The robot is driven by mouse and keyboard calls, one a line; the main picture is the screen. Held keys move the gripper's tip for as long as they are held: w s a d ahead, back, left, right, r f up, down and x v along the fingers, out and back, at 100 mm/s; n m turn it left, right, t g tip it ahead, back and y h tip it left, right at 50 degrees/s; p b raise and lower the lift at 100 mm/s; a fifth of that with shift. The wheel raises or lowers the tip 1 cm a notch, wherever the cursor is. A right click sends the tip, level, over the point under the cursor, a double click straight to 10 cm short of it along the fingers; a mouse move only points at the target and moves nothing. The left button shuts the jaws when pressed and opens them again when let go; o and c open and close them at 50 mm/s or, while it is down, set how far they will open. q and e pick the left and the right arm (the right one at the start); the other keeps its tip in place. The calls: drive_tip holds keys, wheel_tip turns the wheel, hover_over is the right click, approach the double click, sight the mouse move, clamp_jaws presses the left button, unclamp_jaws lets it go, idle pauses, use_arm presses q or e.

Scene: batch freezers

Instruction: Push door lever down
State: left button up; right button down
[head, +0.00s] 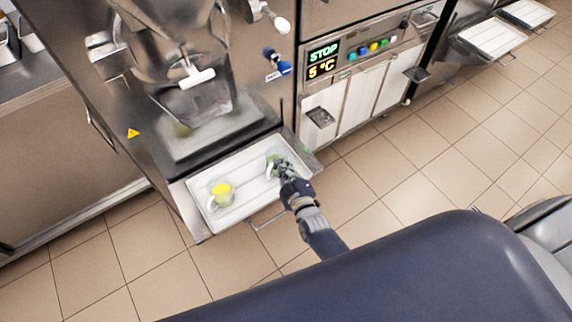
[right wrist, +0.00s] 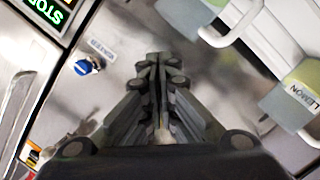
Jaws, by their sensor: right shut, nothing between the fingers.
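The freezer front (head: 255,105) carries a lever with a white handle (head: 197,77) on its door and another lever with a white knob (head: 281,25) at upper right. I cannot tell which one is the door lever. A white handle (right wrist: 236,25) also shows at the top right of the right wrist view, apart from the fingers. My right gripper (head: 278,164) is shut and empty, above the right part of the front tray; it also shows in the right wrist view (right wrist: 155,62). My left gripper is not in view.
The tray (head: 243,203) holds a clear cup with yellow contents (head: 220,190) and a second cup (head: 272,155) partly behind my right gripper. A blue water knob (head: 283,67) is on the panel. A lemon-labelled container (right wrist: 295,95) shows at the right wrist view's right. Tiled floor is clear.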

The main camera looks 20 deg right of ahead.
idle(0.5)
drive_tip(key=w+d+r+t+y+p, duration=0.1)
drive_tip(key=w+d+r, duration=0.15)
drive_tip(key=r, duration=0.35)
drive_tip(key=w+d+r+t, duration=0.1)
drive_tip(key=d+r, duration=0.2)
drive_tip(key=r, duration=0.2)
wheel_tip(320, 180, up, 28)
drive_tip(key=s+d+n+t+y+p, duration=0.1)
drive_tip(key=y+p, duration=0.1)
drive_tip(key=y, duration=0.5)
drive_tip(key=shift+s+r+t, duration=0.25)
drive_tip(key=shift+t, duration=0.15)
